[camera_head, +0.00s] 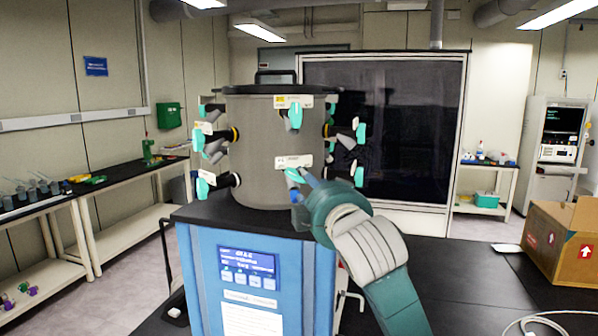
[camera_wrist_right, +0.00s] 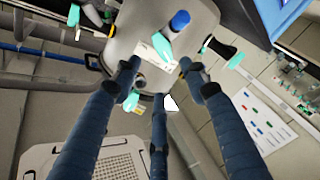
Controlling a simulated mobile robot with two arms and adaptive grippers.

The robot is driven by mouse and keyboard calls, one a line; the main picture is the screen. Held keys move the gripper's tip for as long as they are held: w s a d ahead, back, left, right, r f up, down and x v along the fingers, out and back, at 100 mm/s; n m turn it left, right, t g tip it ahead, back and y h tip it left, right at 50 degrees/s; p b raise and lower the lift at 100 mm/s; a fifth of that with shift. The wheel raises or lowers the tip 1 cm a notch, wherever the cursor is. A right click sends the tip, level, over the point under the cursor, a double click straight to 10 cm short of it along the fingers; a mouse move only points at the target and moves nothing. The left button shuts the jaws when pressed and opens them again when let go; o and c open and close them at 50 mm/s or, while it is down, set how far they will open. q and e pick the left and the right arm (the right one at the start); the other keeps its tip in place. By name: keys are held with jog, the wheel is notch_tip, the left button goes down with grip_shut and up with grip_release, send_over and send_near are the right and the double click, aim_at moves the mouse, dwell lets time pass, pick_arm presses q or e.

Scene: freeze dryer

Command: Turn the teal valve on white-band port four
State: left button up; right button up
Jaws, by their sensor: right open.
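The grey drum (camera_head: 262,150) of the freeze dryer carries ports with teal valves. On its front are an upper teal valve (camera_head: 296,116) and a lower teal valve (camera_head: 294,175) by a blue-banded port (camera_head: 295,195). More teal valves sit at the left (camera_head: 202,188) and right (camera_head: 359,176). Which port is white-band four is unclear. My right gripper (camera_head: 302,190) is at the drum's lower front. In the right wrist view my right gripper (camera_wrist_right: 162,76) is open, its dark fingers spread before the drum. A teal valve (camera_wrist_right: 130,101) shows between fingers. My left gripper is out of view.
The drum stands on a blue cabinet (camera_head: 225,290) with a display. A black bench (camera_head: 480,290) with a cardboard box (camera_head: 565,240) is at the right. Side benches (camera_head: 40,205) line the left wall. Neighbouring ports stick out around the drum.

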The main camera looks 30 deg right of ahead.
aim_at(297, 174)
jog(key=p+x, duration=0.4)
jog(key=x, duration=0.6)
jog(key=shift+w+f, duration=0.15)
jog(key=shift+w, duration=0.15)
jog(key=shift+c, duration=0.5)
grip_shut()
